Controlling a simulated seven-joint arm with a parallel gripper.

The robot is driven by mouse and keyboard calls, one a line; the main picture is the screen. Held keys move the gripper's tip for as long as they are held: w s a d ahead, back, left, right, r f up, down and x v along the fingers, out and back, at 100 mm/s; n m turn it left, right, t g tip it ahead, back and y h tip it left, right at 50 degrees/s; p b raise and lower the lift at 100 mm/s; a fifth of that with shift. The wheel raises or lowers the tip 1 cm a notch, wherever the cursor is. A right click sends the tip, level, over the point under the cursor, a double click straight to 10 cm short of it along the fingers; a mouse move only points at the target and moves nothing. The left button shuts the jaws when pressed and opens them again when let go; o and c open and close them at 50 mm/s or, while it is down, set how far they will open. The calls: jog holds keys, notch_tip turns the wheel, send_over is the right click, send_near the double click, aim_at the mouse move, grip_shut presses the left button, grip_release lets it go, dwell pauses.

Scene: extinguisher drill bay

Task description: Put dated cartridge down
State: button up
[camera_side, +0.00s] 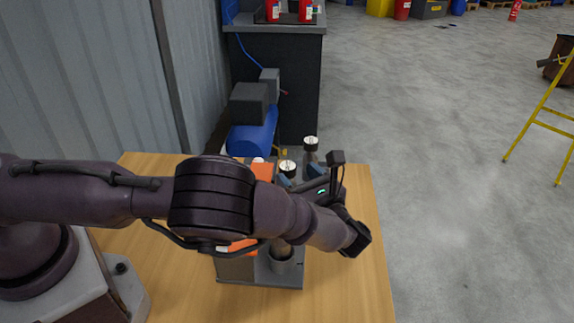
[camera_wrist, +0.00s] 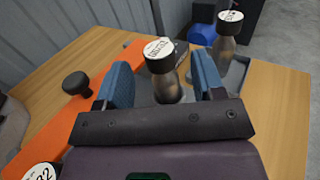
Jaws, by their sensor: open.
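My gripper (camera_wrist: 161,84) is open, with one blue-padded finger on each side of a metal cartridge (camera_wrist: 168,91). This cartridge stands upright with a dark cap and a white printed label on top; I cannot tell whether either pad touches it. Its top also shows in the side view (camera_side: 287,166), beside my gripper (camera_side: 301,182). A second, similar cartridge (camera_wrist: 227,47) stands behind to the right, its top also visible in the side view (camera_side: 311,141). A third white label (camera_wrist: 42,172) shows at the lower left of the wrist view. The label print is too small to read surely.
An orange piece (camera_wrist: 30,130) with a black knob (camera_wrist: 76,84) lies left of the gripper. A grey holder (camera_side: 282,262) stands on the wooden table (camera_side: 345,285), partly behind my arm. The table's right side is clear. A blue compressor (camera_side: 252,135) is beyond the table.

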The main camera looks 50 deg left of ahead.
jog(key=s+d, duration=0.1)
jog(key=d, duration=0.6)
jog(key=s+a+r+n+g+h, duration=0.3)
jog(key=a+r+n+h, duration=0.2)
jog(key=a+r, duration=0.15)
jog(key=s+a+r+n+g+h, duration=0.25)
jog(key=a+r+n+h, duration=0.25)
jog(key=r, duration=0.3)
jog(key=s+a+r+n+t+h, duration=0.1)
jog(key=s+r+n+t+h, duration=0.2)
jog(key=s, duration=0.6)
jog(key=s+a+r+n+t+h, duration=0.1)
jog(key=s+r+n+t+h, duration=0.3)
jog(key=s, duration=0.5)
notch_tip(320, 180, up, 3)
jog(key=n, duration=0.2)
jog(key=shift+n+h, duration=0.3)
jog(key=shift+n, duration=0.1)
jog(key=shift+s+t, duration=0.35)
jog(key=shift+s, duration=0.05)
jog(key=c, duration=0.3)
jog(key=shift+c, duration=0.2)
jog(key=shift+a, duration=0.1)
